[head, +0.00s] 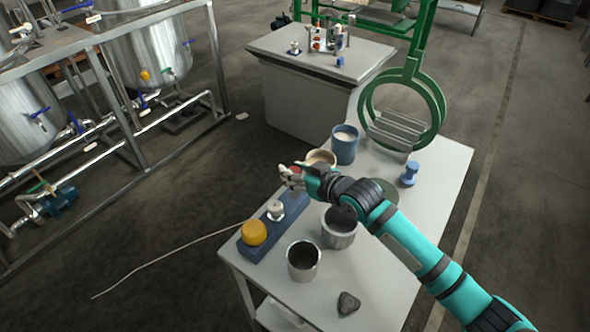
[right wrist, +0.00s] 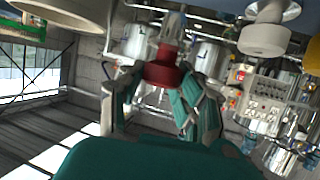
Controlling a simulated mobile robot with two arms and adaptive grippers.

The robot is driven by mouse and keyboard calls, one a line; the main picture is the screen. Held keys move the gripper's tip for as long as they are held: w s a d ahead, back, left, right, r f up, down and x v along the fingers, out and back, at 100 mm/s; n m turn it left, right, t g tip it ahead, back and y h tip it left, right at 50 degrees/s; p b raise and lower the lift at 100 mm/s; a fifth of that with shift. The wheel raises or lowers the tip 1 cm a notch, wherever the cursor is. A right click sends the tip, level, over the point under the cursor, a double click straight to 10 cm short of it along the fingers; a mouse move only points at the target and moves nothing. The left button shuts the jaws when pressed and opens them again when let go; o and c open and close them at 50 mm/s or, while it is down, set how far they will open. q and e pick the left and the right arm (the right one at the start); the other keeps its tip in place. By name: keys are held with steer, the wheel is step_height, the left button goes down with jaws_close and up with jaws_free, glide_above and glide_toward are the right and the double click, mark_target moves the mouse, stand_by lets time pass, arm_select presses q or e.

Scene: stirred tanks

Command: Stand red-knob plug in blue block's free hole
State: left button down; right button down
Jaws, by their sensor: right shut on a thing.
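My right gripper (head: 290,178) is shut on the red-knob plug (head: 296,169) over the far end of the blue block (head: 262,240). In the right wrist view the red knob (right wrist: 162,72) sits between the two fingers (right wrist: 150,95), and the plug's grey shank (right wrist: 173,28) points away from the palm. In the block stand a yellow-knob plug (head: 254,232) at the near end and a white-knob plug (head: 275,210) in the middle. The block's far end is partly behind my gripper; I cannot see the free hole or whether the shank touches it. My left gripper is not in view.
Close by on the table (head: 380,270) stand a cup with beige contents (head: 320,157), a blue mug (head: 344,147) and two grey metal cups (head: 304,262) (head: 339,236). A dark stone (head: 348,303) lies at the front. A blue knobbed piece (head: 409,174) stands at the right.

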mark_target(295, 171)
steer(key=shift+p, duration=0.3)
stand_by(0.5)
steer(key=shift+f+b, duration=1.7)
steer(key=shift+f, duration=0.9)
steer(key=c, duration=0.9)
jaws_free()
steer(key=shift+o, duration=0.2)
steer(key=shift+r, duration=0.15)
step_height(295, 171, up, 10)
steer(key=shift+f, duration=0.1)
steer(key=shift+s, duration=0.1)
